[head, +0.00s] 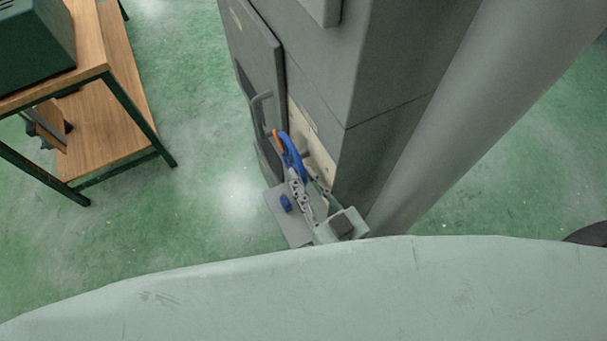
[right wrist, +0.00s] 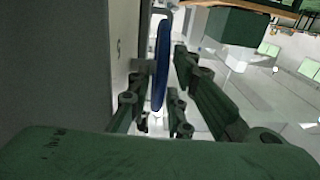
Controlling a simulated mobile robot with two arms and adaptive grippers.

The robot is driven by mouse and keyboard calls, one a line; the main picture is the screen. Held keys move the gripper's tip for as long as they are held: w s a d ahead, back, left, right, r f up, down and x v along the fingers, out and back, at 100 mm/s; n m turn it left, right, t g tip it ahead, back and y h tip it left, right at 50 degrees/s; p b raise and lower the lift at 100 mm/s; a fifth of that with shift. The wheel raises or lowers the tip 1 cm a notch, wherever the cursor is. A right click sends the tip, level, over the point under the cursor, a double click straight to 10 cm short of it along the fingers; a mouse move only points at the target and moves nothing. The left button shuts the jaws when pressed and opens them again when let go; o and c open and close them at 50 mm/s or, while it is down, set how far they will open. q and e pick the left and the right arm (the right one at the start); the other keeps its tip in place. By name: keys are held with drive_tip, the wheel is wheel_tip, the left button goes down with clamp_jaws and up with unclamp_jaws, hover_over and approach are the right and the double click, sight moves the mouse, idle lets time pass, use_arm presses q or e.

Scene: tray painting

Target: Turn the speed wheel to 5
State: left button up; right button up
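The speed wheel (head: 291,153) is blue with an orange part and stands out from the side of a grey cabinet. No number can be read on it. My right gripper (head: 299,184) is at the wheel's lower side. In the right wrist view the wheel (right wrist: 161,65) shows edge-on, with the fingers of my right gripper (right wrist: 160,85) on either side of its rim. The fingers stand apart with narrow gaps to the rim; contact cannot be made out. My left gripper is not in view.
The grey cabinet (head: 395,135) has a door with a handle (head: 262,108) beside the wheel. A small grey plate with a blue knob (head: 285,203) lies close to my gripper. A wooden-topped table (head: 90,45) stands at the left. Green floor between is clear.

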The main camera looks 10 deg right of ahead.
drive_tip(key=shift+w+a, duration=0.15)
drive_tip(key=shift+w, duration=0.2)
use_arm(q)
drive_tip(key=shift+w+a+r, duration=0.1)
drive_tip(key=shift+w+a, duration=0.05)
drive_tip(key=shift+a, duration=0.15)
use_arm(e)
clamp_jaws()
